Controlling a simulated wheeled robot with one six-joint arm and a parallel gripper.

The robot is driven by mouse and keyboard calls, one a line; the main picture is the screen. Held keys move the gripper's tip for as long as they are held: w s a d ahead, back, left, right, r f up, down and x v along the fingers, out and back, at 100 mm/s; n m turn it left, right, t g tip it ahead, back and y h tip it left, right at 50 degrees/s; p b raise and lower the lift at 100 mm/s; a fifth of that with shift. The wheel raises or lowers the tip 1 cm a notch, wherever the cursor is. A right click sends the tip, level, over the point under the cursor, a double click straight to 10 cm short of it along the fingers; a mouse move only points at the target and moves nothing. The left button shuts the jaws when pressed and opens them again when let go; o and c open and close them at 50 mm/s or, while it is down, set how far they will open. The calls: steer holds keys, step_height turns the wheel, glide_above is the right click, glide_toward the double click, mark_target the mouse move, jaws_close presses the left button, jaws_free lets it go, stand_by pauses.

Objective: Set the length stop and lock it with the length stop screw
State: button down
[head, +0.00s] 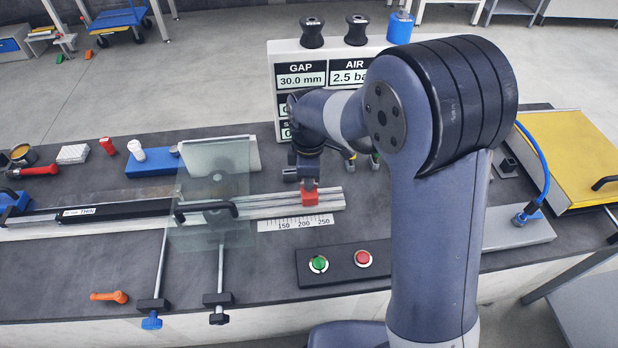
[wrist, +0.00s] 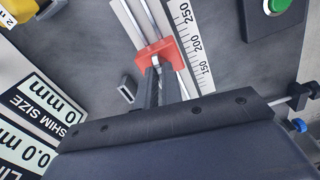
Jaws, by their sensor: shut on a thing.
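The length stop is a small red block (head: 309,195) on the bright metal rail (head: 270,203), right of the clear guard. In the wrist view the red block (wrist: 166,47) straddles the rail beside the printed scale (wrist: 192,45), roughly level with the 200 mark. My gripper (head: 308,182) points down onto the block from above. In the wrist view its fingers (wrist: 155,66) are close together and shut on the red stop. I cannot make out the length stop screw; the fingers and wrist cover part of the block.
A clear guard panel (head: 212,185) with a black handle stands left of the stop. The button box (head: 350,264) with green and red buttons sits in front right. A display panel (head: 300,55) stands behind. An orange handle (head: 110,296) lies at the front left.

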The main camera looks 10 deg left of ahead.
steer(key=n, duration=0.3)
steer(key=shift+n, duration=0.4)
steer(key=shift+n+b, duration=0.3)
steer(key=shift+n, duration=1.6)
steer(key=c, duration=1.6)
jaws_free()
steer(key=shift+o, duration=0.2)
step_height(320, 180, up, 11)
steer(key=shift+b, duration=0.35)
steer(key=shift+f, duration=0.2)
